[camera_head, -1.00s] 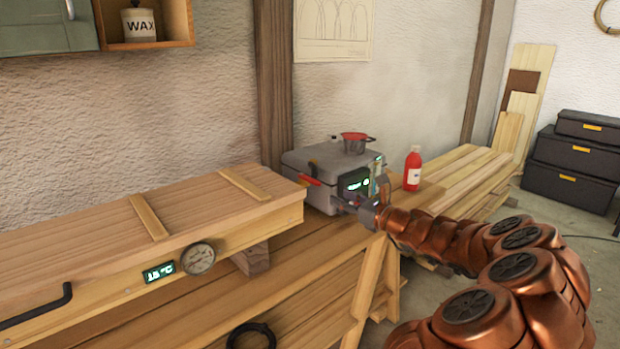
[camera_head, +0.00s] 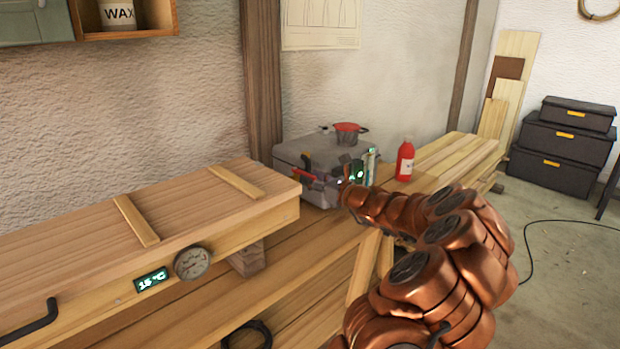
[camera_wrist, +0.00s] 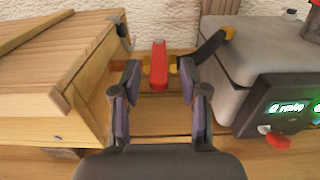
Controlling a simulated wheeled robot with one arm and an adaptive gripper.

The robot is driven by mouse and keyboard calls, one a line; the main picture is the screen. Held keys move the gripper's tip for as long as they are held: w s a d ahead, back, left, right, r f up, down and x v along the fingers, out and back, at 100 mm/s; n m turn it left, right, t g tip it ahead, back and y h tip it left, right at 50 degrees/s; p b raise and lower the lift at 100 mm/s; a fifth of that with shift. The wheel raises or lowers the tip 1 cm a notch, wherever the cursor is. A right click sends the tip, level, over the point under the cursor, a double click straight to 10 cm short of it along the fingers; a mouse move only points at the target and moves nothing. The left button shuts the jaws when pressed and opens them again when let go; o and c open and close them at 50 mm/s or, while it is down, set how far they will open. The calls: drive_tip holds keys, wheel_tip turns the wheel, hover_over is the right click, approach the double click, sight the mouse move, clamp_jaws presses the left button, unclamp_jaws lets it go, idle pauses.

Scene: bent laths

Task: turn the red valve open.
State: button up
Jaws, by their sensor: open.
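The red valve is a red lever handle (camera_wrist: 159,68) on a brass-coloured fitting, in the gap between the wooden box and the grey boiler. In the head view the red handle (camera_head: 305,174) shows at the boiler's left front. My gripper (camera_wrist: 160,82) is open, with one finger on each side of the handle in the wrist view. I cannot tell whether the fingers touch it. In the head view my gripper (camera_head: 345,178) is in front of the boiler, its fingers hard to make out.
The grey boiler (camera_wrist: 255,48) has a lit display, a red switch (camera_wrist: 277,141) and a black lever (camera_wrist: 212,46). The long wooden box (camera_head: 80,230) carries a dial gauge (camera_head: 192,262) and a display. A red bottle (camera_head: 405,160) stands to the right.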

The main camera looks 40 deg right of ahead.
drive_tip(key=shift+w, duration=0.45)
clamp_jaws()
idle(0.5)
